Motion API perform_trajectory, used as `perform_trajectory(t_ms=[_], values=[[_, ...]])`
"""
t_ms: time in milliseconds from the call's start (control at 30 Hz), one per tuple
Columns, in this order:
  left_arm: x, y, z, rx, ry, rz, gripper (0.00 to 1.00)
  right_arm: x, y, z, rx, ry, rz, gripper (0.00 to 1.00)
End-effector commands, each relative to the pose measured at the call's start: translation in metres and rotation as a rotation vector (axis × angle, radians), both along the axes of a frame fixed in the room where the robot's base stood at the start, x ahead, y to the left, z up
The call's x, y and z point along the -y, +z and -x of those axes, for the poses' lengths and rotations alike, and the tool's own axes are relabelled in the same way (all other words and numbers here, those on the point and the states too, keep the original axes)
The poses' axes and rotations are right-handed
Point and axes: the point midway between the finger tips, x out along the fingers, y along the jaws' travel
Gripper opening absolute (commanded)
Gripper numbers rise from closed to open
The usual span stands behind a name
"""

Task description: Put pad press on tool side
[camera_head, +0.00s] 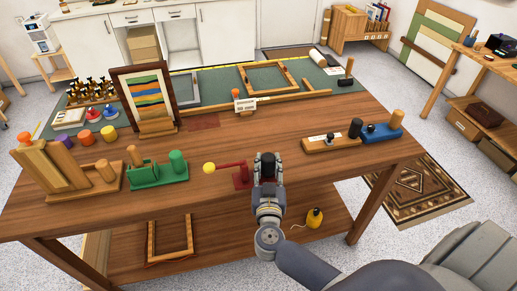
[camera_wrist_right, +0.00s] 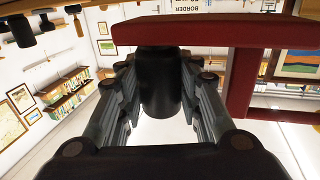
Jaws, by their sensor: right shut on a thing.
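A red tool with a yellow ball knob (camera_head: 209,168), a red arm and an upright red block (camera_head: 241,176) is near the middle of the table's front edge; it seems to be the pad press. My right gripper (camera_head: 267,165) is just right of it, shut on a black cylinder. In the right wrist view the black cylinder (camera_wrist_right: 160,85) is between the fingers and meets the underside of a red bar (camera_wrist_right: 200,31). I cannot tell whether the tool touches the table. I cannot tell which area is the tool side. My left gripper is not in view.
A green tool (camera_head: 158,173) and a wooden tool (camera_head: 80,175) stand left; a wooden base (camera_head: 318,145) with black grip and a blue tool (camera_head: 379,135) stand right. Behind are a framed striped print (camera_head: 149,97) and a green mat (camera_head: 218,84) with an empty frame (camera_head: 247,79). Bare tabletop lies between.

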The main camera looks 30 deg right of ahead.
Motion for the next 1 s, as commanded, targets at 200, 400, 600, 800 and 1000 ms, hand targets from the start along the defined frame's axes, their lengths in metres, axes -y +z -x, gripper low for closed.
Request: perform_trajectory(t_ms=[200,400,600,800,1000], values=[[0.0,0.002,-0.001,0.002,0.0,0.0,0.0,0.027,-0.002,-0.052,0.006,-0.001,0.003,0.0],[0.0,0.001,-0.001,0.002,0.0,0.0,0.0,0.043,-0.006,-0.081,0.004,0.0,0.001,0.0],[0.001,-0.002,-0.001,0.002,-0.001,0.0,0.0,0.047,-0.017,-0.087,0.002,0.0,0.001,0.0],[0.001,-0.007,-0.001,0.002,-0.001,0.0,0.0,0.047,-0.041,-0.087,0.003,0.0,0.001,0.0],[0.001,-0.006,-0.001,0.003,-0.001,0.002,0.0,0.047,-0.043,-0.087,0.004,0.0,-0.001,0.0]])
